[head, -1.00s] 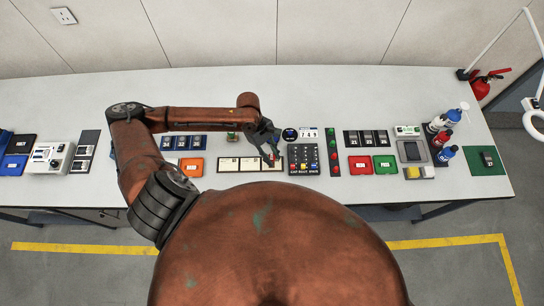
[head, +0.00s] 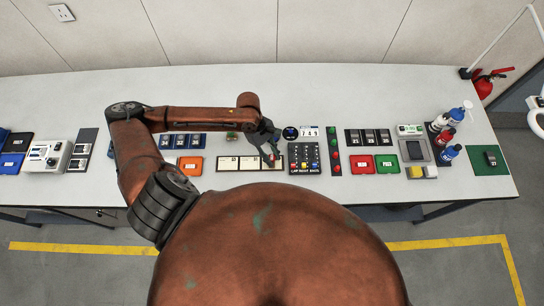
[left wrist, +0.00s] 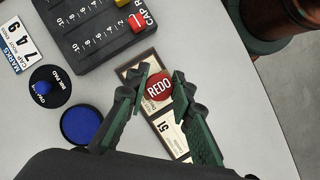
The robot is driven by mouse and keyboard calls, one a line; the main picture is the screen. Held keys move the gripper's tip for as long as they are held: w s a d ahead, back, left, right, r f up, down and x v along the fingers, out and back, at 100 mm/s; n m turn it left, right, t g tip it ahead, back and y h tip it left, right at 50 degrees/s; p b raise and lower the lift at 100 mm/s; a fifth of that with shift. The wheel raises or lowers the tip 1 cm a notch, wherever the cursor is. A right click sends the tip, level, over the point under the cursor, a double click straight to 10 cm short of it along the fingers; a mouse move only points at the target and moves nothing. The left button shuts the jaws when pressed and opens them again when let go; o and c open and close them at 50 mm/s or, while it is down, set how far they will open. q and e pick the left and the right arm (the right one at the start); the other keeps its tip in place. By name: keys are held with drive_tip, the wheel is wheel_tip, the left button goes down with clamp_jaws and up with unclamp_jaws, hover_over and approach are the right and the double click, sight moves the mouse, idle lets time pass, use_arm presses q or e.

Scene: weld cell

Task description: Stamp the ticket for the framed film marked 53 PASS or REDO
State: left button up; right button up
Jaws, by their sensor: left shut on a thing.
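My left gripper (head: 269,154) is shut on a stamp with a round red top marked REDO, which shows between the green fingers in the left wrist view (left wrist: 159,87). It is over the right-hand end of a row of cream tickets (head: 228,163). The ticket beneath the stamp is mostly hidden; the ticket beside it (left wrist: 172,134) reads 51. I cannot tell whether the stamp touches the paper. Small dark framed films stand in a rack (head: 367,138), and another lies on a green mat (head: 489,161); their numbers are too small to read. My right gripper is not in view.
A dark board with coloured sliders (left wrist: 97,25) stands beside the tickets. An ink pad (left wrist: 44,86), a round blue pad (left wrist: 82,126) and a number card (left wrist: 17,37) lie near. Orange (head: 190,166), red (head: 361,165) and green trays (head: 386,164) and bottles (head: 446,137) sit around.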

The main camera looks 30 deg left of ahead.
sight(272, 157)
use_arm(q)
drive_tip(key=shift+f, duration=0.55)
idle(0.9)
wheel_tip(272, 157, up, 7)
drive_tip(key=p, duration=1)
drive_tip(key=shift+r, duration=0.1)
idle(0.8)
